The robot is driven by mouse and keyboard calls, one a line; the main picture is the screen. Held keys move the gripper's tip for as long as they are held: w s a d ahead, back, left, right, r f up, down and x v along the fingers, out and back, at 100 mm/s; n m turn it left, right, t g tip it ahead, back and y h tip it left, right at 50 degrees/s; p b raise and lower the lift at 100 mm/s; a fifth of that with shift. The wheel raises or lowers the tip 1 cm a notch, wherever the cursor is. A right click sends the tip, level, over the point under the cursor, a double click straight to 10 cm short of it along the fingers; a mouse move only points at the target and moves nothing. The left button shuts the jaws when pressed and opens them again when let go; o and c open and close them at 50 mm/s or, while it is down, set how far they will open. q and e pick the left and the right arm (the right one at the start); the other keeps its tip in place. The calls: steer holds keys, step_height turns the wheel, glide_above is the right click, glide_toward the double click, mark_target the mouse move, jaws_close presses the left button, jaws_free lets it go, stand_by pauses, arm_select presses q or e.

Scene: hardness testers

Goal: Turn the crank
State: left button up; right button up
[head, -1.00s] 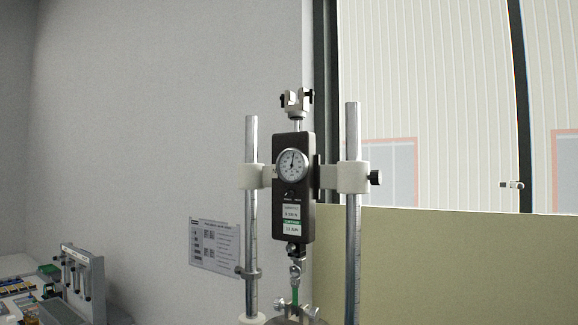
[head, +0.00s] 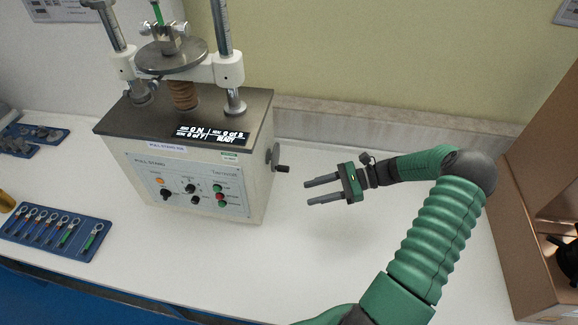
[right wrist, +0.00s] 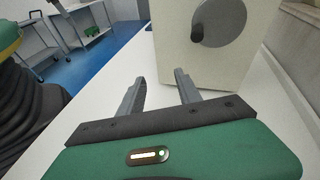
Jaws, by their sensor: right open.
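The crank (head: 276,159) sticks out of the right side of the pull stand (head: 190,175), with a dark handle. In the right wrist view the crank is a grey disc (right wrist: 222,18) with a black knob (right wrist: 198,37) on the pale side panel, ahead of and above the fingers. My right gripper (head: 307,191) is open and empty over the white bench, to the right of the crank, its fingers pointing left and apart from it. The fingers also show in the right wrist view (right wrist: 157,88). My left gripper is not in view.
A blue tray of ring-ended parts (head: 57,233) lies at the front left of the bench. A brown cardboard box (head: 510,215) stands on the right. The white bench (head: 335,245) is clear around my right gripper. Two metal columns (head: 224,45) rise from the stand.

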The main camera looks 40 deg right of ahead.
mark_target(288, 170)
steer(key=s+d+r+m+t, duration=0.35)
steer(key=d+t, duration=0.25)
steer(key=d, duration=0.3)
steer(key=shift+h, duration=0.3)
steer(key=p+x, duration=0.1)
steer(key=x, duration=1)
steer(key=p+x, duration=0.1)
steer(key=x, duration=0.5)
steer(key=shift+s+a+f+p, duration=0.2)
steer(key=shift+a+f+p, duration=0.1)
steer(key=shift+a+f, duration=0.1)
steer(key=shift+d, duration=0.15)
steer(key=c, duration=0.6)
jaws_close()
